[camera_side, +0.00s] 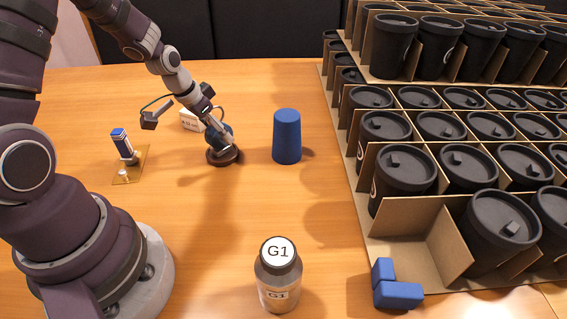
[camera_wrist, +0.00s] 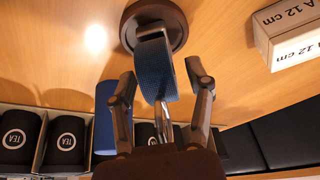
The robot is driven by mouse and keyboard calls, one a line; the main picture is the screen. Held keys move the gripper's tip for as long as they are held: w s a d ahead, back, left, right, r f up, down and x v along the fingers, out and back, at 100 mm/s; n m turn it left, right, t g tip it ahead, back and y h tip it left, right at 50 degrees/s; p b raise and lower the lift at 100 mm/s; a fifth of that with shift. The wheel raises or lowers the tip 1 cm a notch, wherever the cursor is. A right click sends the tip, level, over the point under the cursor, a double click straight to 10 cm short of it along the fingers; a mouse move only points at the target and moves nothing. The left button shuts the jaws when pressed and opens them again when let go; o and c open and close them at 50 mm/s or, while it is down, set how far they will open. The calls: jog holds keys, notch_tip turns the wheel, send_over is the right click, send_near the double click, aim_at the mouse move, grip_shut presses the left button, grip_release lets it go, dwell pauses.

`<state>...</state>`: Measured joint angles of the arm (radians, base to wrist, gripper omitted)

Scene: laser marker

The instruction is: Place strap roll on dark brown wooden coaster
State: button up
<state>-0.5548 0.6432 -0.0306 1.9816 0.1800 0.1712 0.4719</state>
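The strap roll (camera_wrist: 153,68) is a blue band that stands on edge on the round dark brown wooden coaster (camera_wrist: 178,28) in the wrist view. In the side view, the coaster (camera_side: 222,158) lies on the table left of centre, and the roll (camera_side: 226,131) is a small blue shape over it, partly hidden by my gripper. My gripper (camera_wrist: 160,78) is open, with one finger on each side of the roll and visible gaps between. In the side view my gripper (camera_side: 217,128) is low over the coaster. The roll's underside contact is hidden.
A blue tapered cup (camera_side: 287,136) stands right of the coaster. A white box (camera_side: 191,121) is behind it. A blue device on a gold plate (camera_side: 128,168) stands left. A G1 bottle (camera_side: 278,277) and blue blocks (camera_side: 397,293) are in front. Cardboard crates of black cups (camera_side: 402,171) fill the right.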

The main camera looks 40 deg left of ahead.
jog(key=shift+r, duration=0.1)
jog(key=v, duration=1.2)
jog(key=s+d+r, duration=0.2)
jog(key=s+d, duration=0.1)
jog(key=d, duration=0.3)
jog(key=s+d+r+t, duration=0.1)
jog(key=s+d+r, duration=0.2)
jog(key=s+d, duration=0.1)
jog(key=shift+s+d, duration=0.25)
jog(key=shift+d, duration=0.6)
